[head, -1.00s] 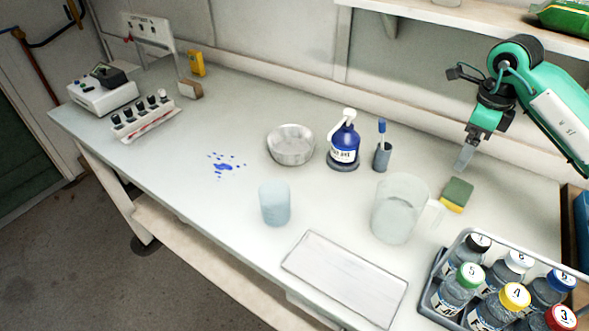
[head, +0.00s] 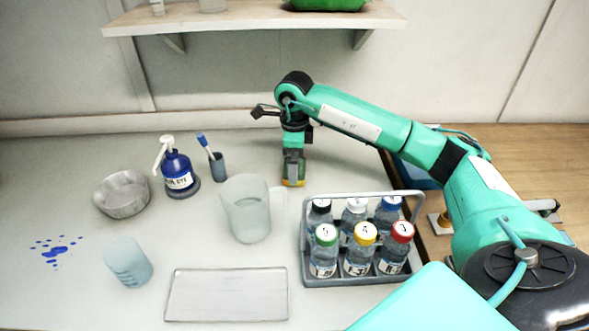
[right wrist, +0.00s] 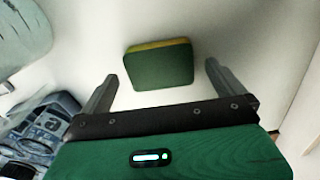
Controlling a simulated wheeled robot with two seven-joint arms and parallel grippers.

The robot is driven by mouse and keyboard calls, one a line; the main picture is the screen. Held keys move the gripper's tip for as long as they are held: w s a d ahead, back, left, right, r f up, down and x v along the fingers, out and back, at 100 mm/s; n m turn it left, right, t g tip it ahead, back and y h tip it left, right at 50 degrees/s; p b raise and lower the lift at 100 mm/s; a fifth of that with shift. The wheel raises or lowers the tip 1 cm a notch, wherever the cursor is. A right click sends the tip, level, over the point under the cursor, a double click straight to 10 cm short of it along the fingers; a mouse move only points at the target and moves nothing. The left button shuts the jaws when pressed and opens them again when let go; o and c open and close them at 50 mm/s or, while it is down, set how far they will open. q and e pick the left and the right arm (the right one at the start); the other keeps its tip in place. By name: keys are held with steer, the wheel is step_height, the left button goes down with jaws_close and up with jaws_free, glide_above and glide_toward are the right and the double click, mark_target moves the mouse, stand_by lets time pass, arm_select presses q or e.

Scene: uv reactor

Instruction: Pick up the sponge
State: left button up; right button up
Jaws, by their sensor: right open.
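The sponge, green with a yellow layer, shows in the right wrist view (right wrist: 158,66) lying on the white bench between and just beyond my fingertips. In the head view the sponge (head: 291,183) is partly hidden by my right gripper (head: 293,172), which points down over it. The right gripper also shows in the right wrist view (right wrist: 161,78), with its two fingers spread wide and nothing between them held. My left gripper is in neither view.
A bottle rack (head: 308,281) with several capped bottles stands right of the sponge. A clear pitcher (head: 246,212) is to its left. A flat white tray (head: 226,294), a blue cup (head: 127,263), a metal bowl (head: 121,197) and a blue pump bottle (head: 177,172) stand farther left. A shelf (head: 250,17) hangs above.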

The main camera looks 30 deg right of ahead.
steer(key=shift+f, duration=1.3)
steer(key=shift+c, duration=1.1)
steer(key=c, duration=0.7)
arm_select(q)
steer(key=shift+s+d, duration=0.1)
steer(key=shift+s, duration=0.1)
arm_select(e)
steer(key=shift+c, duration=0.4)
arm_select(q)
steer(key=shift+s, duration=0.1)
arm_select(e)
steer(key=shift+r, duration=0.1)
